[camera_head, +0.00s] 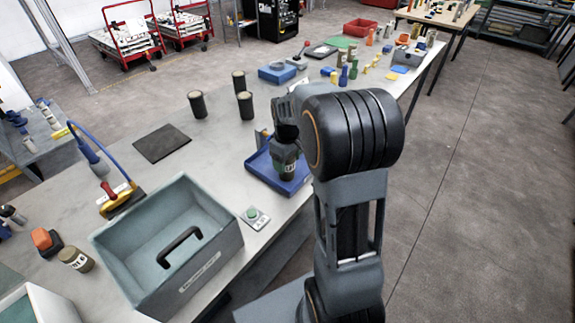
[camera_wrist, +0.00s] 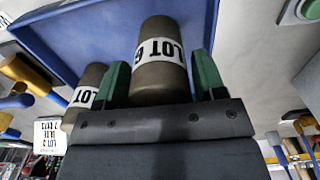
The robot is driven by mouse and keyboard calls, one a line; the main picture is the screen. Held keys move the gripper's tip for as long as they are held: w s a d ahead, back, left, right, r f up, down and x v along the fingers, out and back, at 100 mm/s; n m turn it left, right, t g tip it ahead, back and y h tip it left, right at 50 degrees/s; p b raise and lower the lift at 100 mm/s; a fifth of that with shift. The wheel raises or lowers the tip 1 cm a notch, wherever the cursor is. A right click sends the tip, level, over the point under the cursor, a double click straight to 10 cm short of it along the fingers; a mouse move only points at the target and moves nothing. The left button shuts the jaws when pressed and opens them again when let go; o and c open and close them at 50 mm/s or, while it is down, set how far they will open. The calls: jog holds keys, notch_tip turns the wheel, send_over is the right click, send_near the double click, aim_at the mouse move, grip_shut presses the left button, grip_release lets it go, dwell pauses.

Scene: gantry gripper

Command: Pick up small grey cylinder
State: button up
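A small grey-brown cylinder (camera_wrist: 158,82) with a white "LOT" label stands between the two green fingers of my gripper (camera_wrist: 163,66) in the wrist view. Narrow gaps show beside it, so the fingers look open around it and not closed on it. A second labelled cylinder (camera_wrist: 86,90) is just outside the left finger. In the head view, my gripper (camera_head: 285,135) points down over the blue tray (camera_head: 262,172), with a labelled cylinder (camera_head: 288,172) below it. My arm and gripper hide part of the tray and whatever else is in it.
A grey open box (camera_head: 215,262) with a black handle stands at the front. A green-button box (camera_head: 254,217) lies between it and the tray. Several dark cylinders (camera_head: 198,104) stand behind the tray, near a black mat (camera_head: 162,144). The table between mat and tray is clear.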

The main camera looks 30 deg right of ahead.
jog(key=c, duration=0.9)
jog(key=shift+r, duration=0.1)
